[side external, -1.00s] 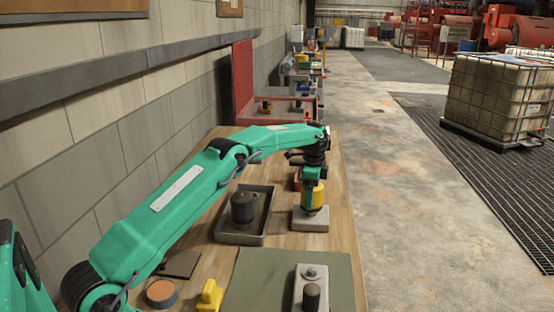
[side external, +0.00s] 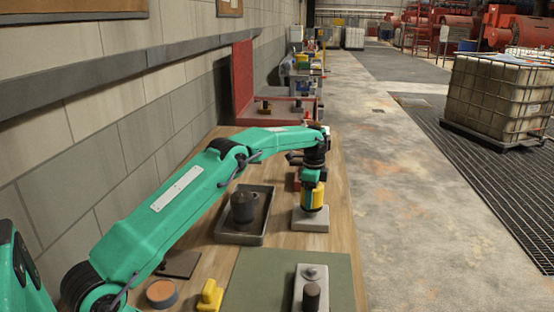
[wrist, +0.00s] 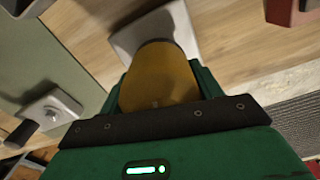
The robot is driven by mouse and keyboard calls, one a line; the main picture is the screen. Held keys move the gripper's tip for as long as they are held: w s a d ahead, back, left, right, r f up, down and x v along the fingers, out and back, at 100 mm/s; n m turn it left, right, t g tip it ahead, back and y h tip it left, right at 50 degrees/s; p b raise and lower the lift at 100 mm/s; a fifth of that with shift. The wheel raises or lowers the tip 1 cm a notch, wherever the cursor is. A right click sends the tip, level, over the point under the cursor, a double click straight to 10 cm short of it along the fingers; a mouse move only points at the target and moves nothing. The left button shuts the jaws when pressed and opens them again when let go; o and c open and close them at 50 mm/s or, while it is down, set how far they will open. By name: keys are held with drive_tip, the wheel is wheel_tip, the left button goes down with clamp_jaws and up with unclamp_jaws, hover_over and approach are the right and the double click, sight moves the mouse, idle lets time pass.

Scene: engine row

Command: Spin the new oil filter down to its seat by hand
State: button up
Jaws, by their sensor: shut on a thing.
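The yellow oil filter (side external: 318,197) stands upright over a light grey block (side external: 310,222) on the bench. Its lower end is at the block; I cannot tell whether it is fully against it. My gripper (side external: 313,192) points down and is shut around the filter. In the wrist view the filter (wrist: 160,75) sits between the green jaws of my gripper (wrist: 160,90), with the grey block (wrist: 128,40) beyond it. The thread between filter and block is hidden.
A grey tray (side external: 222,236) holding a dark filter (side external: 243,206) stands left of the block. A green mat (side external: 258,270) with a grey block and dark post (side external: 311,290) lies nearer. A yellow object (side external: 210,297) and a round tin (side external: 161,292) sit at front left.

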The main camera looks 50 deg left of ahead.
drive_tip(key=m, duration=0.4)
drive_tip(key=shift+m, duration=0.3)
drive_tip(key=m, duration=0.3)
drive_tip(key=shift+m, duration=0.4)
drive_tip(key=m, duration=0.4)
drive_tip(key=shift+m, duration=2.1)
drive_tip(key=o, duration=1.3)
drive_tip(key=shift+r, duration=3.9)
